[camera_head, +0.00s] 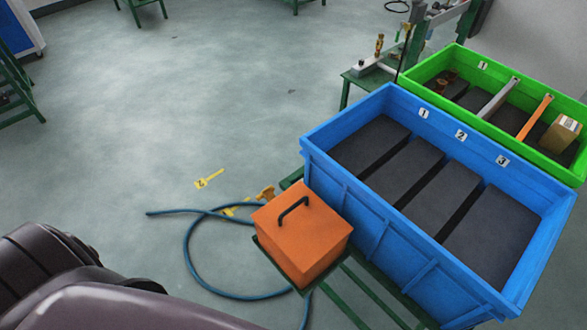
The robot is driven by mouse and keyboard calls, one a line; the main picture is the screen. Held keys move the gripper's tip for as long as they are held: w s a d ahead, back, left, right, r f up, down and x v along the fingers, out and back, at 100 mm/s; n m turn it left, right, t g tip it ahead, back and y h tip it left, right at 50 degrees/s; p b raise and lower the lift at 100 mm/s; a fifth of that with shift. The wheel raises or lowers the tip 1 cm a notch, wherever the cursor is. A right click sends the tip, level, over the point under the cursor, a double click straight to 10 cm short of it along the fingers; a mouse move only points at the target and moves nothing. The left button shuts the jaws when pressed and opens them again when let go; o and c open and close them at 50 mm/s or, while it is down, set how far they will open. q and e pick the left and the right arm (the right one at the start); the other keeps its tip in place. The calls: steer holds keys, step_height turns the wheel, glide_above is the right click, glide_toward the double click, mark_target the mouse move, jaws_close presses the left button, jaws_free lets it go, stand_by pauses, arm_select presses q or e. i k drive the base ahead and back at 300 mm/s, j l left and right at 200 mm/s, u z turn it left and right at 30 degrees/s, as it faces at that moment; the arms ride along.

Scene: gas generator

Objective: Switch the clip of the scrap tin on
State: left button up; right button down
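An orange box (302,238) with a black handle on its lid stands on a green metal stand left of the blue crate. It may be the scrap tin, but I cannot tell for sure. Its lid looks closed, and I cannot make out a clip on the sides that show. Dark, rounded parts of my own arm fill the lower left corner, left of the orange box and apart from it in the picture. Neither of my grippers is in view.
A blue crate (375,218) with dark blocks and number labels stands right of the box. Behind it, a green crate (428,92) holds bars and a cardboard box (561,134). A blue hose (190,262) and yellow pieces (208,179) lie on the open floor.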

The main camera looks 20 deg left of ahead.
mark_target(268, 193)
steer(key=i+j+z, duration=0.2)
steer(key=j+z, duration=0.3)
steer(key=j, duration=0.6)
steer(key=j+z, duration=0.5)
steer(key=j, duration=0.6)
steer(key=k+j+z, duration=0.15)
steer(key=j+z, duration=0.3)
steer(key=j, duration=0.65)
